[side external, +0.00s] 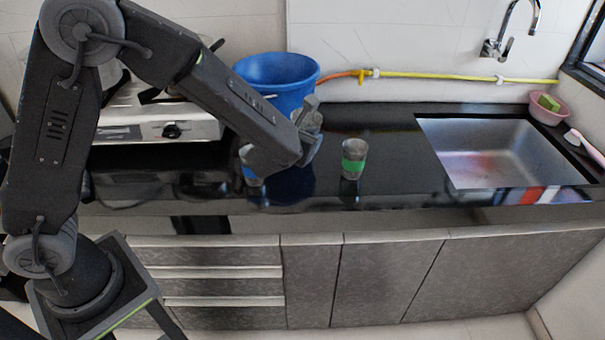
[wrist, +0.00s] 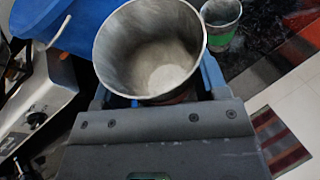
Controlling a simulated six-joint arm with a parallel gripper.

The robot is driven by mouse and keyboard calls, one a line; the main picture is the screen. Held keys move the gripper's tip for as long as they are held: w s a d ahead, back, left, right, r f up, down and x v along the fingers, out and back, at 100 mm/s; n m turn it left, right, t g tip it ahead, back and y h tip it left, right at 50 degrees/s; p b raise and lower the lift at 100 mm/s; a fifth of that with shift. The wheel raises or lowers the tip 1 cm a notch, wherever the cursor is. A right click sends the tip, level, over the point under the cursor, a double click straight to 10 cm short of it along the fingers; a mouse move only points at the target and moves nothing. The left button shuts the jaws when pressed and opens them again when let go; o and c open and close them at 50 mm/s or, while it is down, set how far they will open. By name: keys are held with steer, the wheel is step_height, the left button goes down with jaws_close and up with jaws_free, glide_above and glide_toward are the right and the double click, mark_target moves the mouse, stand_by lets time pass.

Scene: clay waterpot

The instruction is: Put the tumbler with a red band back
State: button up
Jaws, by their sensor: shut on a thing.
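My gripper (wrist: 155,88) is shut on a grey metal tumbler (wrist: 150,45), seen from above in the wrist view with its open, empty mouth up. Its band is mostly hidden; a thin reddish-brown strip shows under the near rim. In the side view my gripper (side external: 311,122) is above the black counter, in front of the blue bucket, and the held tumbler is hard to make out there. A green-banded tumbler (side external: 354,160) stands upright on the counter to its right, also in the wrist view (wrist: 222,22). A blue-banded tumbler (side external: 248,172) stands partly hidden behind my arm.
A blue bucket (side external: 275,72) stands at the back, and a gas stove (side external: 160,112) is left of it. A yellow hose (side external: 440,76) runs along the wall. A sink (side external: 490,155) is at the right. The counter (side external: 395,150) is clear between the green-banded tumbler and sink.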

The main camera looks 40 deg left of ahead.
steer(key=w+a+f+n, duration=0.1)
steer(key=f, duration=0.2)
steer(key=w+a+f+n, duration=0.1)
steer(key=w+f, duration=0.1)
steer(key=f, duration=0.1)
steer(key=w+f+y, duration=0.1)
steer(key=w+f, duration=0.1)
steer(key=f, duration=0.2)
steer(key=shift+a+n+g, duration=0.4)
steer(key=shift+f, duration=2.1)
steer(key=shift+f, duration=0.15)
steer(key=o, duration=0.9)
steer(key=shift+o, duration=0.2)
